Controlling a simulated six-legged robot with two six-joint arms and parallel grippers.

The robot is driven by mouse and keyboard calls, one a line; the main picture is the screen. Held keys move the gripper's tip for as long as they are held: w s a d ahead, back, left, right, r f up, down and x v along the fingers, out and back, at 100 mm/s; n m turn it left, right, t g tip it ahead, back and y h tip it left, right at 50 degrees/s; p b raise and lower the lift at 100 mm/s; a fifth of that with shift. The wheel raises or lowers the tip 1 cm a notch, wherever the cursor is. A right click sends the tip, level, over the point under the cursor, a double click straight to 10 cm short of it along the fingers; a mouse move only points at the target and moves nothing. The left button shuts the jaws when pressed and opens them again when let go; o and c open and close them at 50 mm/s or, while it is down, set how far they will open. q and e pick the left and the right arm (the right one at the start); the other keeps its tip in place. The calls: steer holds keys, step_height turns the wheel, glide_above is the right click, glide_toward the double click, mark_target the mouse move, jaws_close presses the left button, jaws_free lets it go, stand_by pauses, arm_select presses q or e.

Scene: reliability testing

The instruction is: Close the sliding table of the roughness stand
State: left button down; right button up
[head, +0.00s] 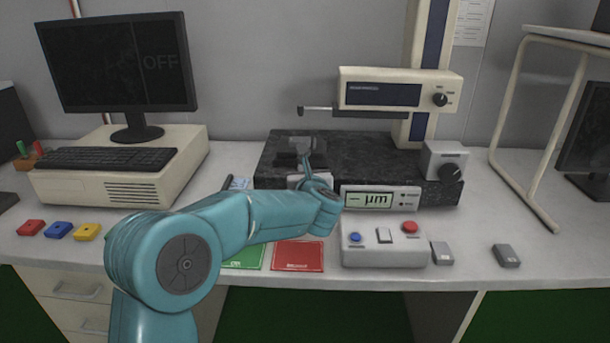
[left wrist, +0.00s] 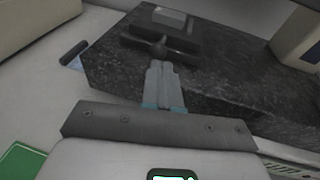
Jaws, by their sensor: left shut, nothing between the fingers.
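The roughness stand has a dark granite base (head: 390,163) on the bench. Its small dark sliding table (head: 291,158) sits at the left of the base, under the probe arm. The table also shows in the left wrist view (left wrist: 135,42), with a lighter block on top and a dark handle (left wrist: 175,52) on its near side. My left gripper (head: 306,160) is in front of the table. In the left wrist view its fingers (left wrist: 160,66) are shut together and empty, with the tips at the handle; I cannot tell whether they touch. My wrist hides part of the base's front.
The probe unit (head: 380,92) overhangs the base on a column (head: 411,128). A knob box (head: 446,160) stands at its right end. A button box (head: 384,250) and a red card (head: 298,256) lie in front. A computer (head: 120,180) stands at left.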

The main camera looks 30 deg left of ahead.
arm_select(q)
steer(key=v, duration=0.9)
steer(key=shift+s+d, duration=0.2)
steer(key=shift+d, duration=0.15)
steer(key=shift+s+d, duration=0.1)
steer(key=shift+s, duration=0.05)
